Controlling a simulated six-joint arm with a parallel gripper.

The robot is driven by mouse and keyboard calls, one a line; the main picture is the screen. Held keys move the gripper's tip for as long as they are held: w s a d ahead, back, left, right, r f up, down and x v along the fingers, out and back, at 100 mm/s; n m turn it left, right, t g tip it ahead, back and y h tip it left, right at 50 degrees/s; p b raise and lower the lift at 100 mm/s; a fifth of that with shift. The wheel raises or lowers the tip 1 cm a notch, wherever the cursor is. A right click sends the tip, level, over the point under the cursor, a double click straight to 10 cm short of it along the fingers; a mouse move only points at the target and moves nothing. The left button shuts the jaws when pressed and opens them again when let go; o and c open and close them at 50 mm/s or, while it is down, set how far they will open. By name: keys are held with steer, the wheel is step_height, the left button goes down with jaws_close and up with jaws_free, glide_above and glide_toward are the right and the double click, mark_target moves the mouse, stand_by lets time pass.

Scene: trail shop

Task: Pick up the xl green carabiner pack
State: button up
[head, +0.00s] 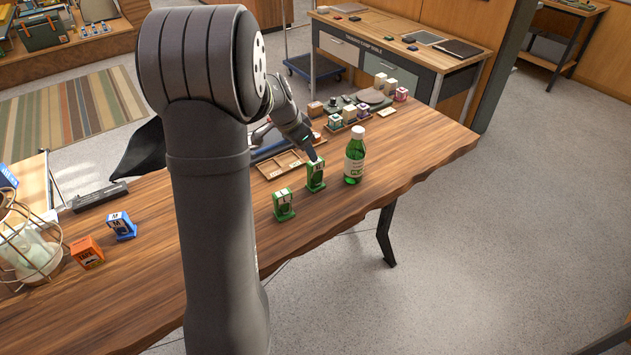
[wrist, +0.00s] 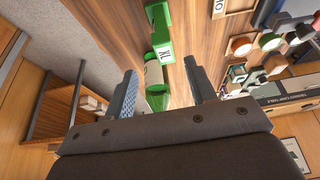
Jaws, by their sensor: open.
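The XL green carabiner pack (head: 316,178) stands upright on the wooden table, between the L green pack (head: 284,206) and a green bottle (head: 355,158). My gripper (head: 312,153) is just above and behind the XL pack in the head view; contact cannot be told. In the wrist view my gripper (wrist: 160,68) is open, with its two fingers spread. The XL pack (wrist: 165,52) shows just ahead of the fingertips, its label readable. The bottle (wrist: 155,76) appears between the fingers in the picture, and the L pack (wrist: 161,18) is farther up.
A compartmented wooden tray (head: 270,170) lies left of the XL pack, with several small boxes and discs behind. The table front is clear.

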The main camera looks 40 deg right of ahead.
mark_target(317, 170)
steer(key=x, duration=1.2)
steer(key=shift+w+d+f, duration=0.2)
steer(key=shift+w+f, duration=0.1)
steer(key=shift+w, duration=0.05)
jaws_close()
steer(key=shift+r, duration=0.15)
